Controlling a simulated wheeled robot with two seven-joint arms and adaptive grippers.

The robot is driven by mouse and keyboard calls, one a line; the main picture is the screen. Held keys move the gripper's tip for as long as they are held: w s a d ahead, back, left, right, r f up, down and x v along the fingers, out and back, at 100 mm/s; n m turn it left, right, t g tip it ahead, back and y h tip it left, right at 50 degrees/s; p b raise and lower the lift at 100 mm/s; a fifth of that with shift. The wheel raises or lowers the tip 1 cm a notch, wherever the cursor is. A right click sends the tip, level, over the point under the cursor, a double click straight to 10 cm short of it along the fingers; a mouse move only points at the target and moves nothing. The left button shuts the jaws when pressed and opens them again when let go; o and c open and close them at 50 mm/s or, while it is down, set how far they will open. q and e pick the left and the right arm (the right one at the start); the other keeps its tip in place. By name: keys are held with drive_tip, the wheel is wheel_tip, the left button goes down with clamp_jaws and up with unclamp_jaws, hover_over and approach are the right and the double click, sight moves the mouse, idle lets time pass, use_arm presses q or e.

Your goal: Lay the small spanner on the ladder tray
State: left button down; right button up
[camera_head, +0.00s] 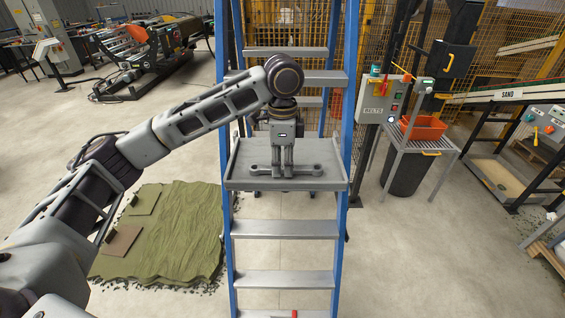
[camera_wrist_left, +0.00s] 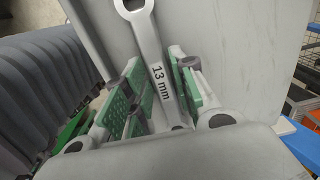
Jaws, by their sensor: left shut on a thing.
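The small spanner (camera_head: 303,169) is grey and lies level across the ladder tray (camera_head: 240,184), on its surface or very slightly above it; I cannot tell which. In the left wrist view the spanner (camera_wrist_left: 152,45) is marked "13 mm", with its ring end at the top. My left gripper (camera_head: 283,170) points straight down over the middle of the tray, shut on the middle of the spanner. Its green-padded fingers (camera_wrist_left: 157,92) stand on both sides of the shaft. The far jaw end of the spanner is hidden behind the gripper body in the wrist view. My right gripper is not in view.
The tray sits between the blue rails of a stepladder (camera_head: 227,215). A red item (camera_head: 293,314) shows at the bottom edge. An orange bin (camera_head: 424,128) stands on a small table at right.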

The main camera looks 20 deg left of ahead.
sight(283, 167)
use_arm(q)
drive_tip(key=shift+f, duration=0.1)
drive_tip(key=c, duration=1.2)
unclamp_jaws()
drive_tip(key=shift+o, duration=0.2)
wheel_tip(283, 167, up, 12)
idle(0.6)
